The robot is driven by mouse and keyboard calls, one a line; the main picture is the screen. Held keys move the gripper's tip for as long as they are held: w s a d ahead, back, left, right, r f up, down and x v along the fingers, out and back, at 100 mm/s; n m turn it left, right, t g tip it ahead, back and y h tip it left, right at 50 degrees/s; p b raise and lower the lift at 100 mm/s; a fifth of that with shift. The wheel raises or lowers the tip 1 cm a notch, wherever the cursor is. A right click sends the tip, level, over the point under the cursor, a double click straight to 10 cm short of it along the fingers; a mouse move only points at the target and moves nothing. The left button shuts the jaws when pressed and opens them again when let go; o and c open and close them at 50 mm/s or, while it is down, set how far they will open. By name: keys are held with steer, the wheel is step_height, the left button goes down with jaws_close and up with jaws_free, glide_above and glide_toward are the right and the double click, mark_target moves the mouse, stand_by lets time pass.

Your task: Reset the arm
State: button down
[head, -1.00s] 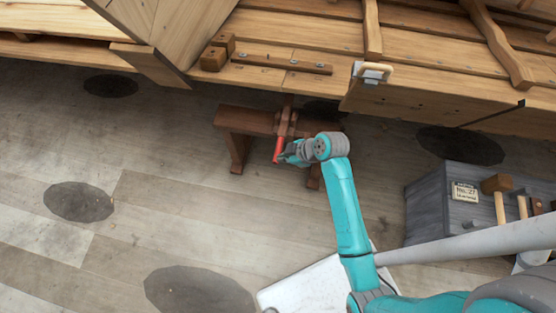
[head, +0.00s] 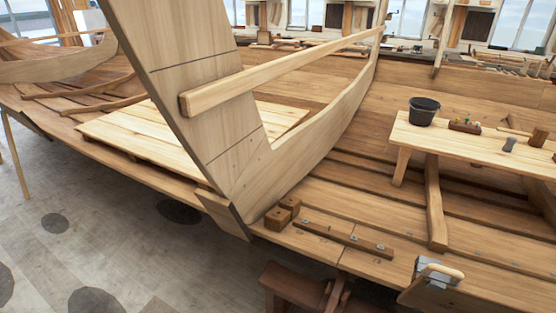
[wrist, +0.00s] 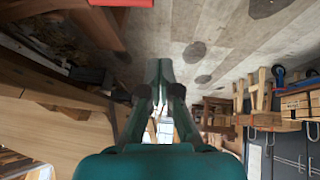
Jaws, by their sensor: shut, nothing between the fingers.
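My gripper (wrist: 165,72) shows in the middle of the wrist view, its fingers together with nothing between them. My arm and gripper do not show in the head view. In the wrist view the grey floor (wrist: 225,25) lies at the top, so the picture looks upside down. A red piece (wrist: 122,2) is cut off by the top edge, apart from the fingers.
A planked hull (head: 345,200) with a tall end board (head: 195,90) fills the head view. A bench (head: 470,140) bears a black bucket (head: 423,111). A small brown stool (head: 290,285) stands at the bottom edge. The floor (head: 100,240) at lower left is clear.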

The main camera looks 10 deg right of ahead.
steer(key=s+a+m+t+h, duration=0.1)
steer(key=s+m+t+h, duration=0.45)
steer(key=s, duration=1.15)
steer(key=s+r+m+t, duration=0.4)
steer(key=s+r, duration=1)
steer(key=r, duration=0.4)
steer(key=shift+s+a+m+y, duration=0.25)
steer(key=shift+m+y, duration=0.1)
steer(key=shift+m, duration=0.5)
steer(key=shift+d, duration=0.1)
